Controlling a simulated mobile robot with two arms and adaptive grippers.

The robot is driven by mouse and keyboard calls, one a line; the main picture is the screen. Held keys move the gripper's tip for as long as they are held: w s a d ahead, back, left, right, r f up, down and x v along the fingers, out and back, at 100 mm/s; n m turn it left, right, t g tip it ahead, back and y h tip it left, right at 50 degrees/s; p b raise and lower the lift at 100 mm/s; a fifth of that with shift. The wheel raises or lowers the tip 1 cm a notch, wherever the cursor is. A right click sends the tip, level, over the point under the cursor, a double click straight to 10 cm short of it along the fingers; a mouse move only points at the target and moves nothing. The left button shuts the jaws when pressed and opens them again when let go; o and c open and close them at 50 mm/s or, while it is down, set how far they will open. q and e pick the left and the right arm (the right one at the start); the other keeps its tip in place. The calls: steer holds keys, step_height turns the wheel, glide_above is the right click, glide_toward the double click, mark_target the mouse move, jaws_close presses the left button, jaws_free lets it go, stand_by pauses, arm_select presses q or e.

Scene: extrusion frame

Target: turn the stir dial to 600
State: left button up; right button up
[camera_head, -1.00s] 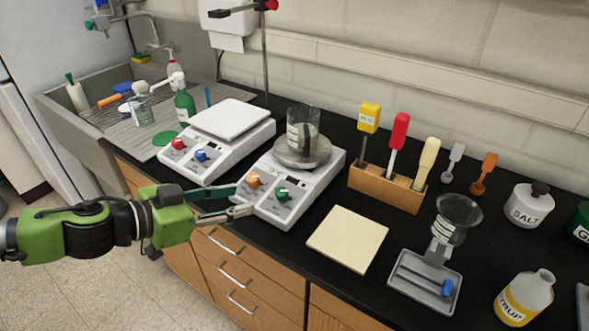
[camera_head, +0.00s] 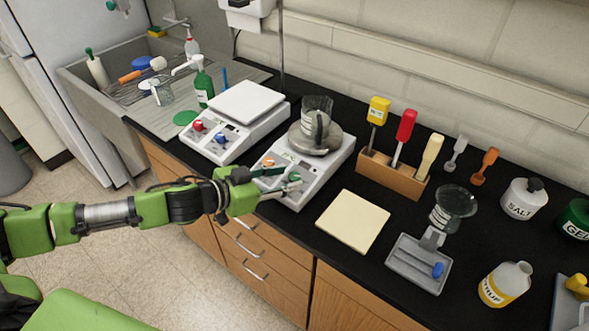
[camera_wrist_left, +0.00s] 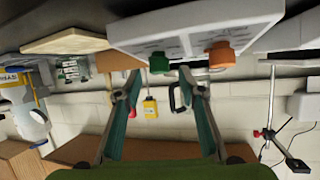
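The white stirring hot plate (camera_head: 327,172) stands on the black counter with a glass beaker (camera_head: 316,118) on its round plate. Its front has an orange dial (camera_head: 267,161) and a green dial (camera_head: 294,178); both also show in the left wrist view, orange (camera_wrist_left: 221,55) and green (camera_wrist_left: 160,64). I cannot read which is the stir dial or their settings. My left gripper (camera_head: 290,179) is open at the hot plate's front. In the wrist view its fingertips (camera_wrist_left: 160,75) lie either side of the green dial, apparently without touching it. My right gripper is not in view.
A white balance (camera_head: 238,122) with red and blue knobs stands left of the hot plate. A pale board (camera_head: 353,220), a wooden rack (camera_head: 393,176) of handled tools and a grey stand (camera_head: 418,264) lie to the right. The sink is at the left.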

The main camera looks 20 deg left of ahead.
mark_target(293, 177)
arm_select(q)
steer(key=x, duration=0.3)
steer(key=shift+w+d+p, duration=0.1)
steer(key=shift+w+p, duration=0.05)
steer(key=shift+p, duration=0.2)
steer(key=shift+w+d+f, duration=0.15)
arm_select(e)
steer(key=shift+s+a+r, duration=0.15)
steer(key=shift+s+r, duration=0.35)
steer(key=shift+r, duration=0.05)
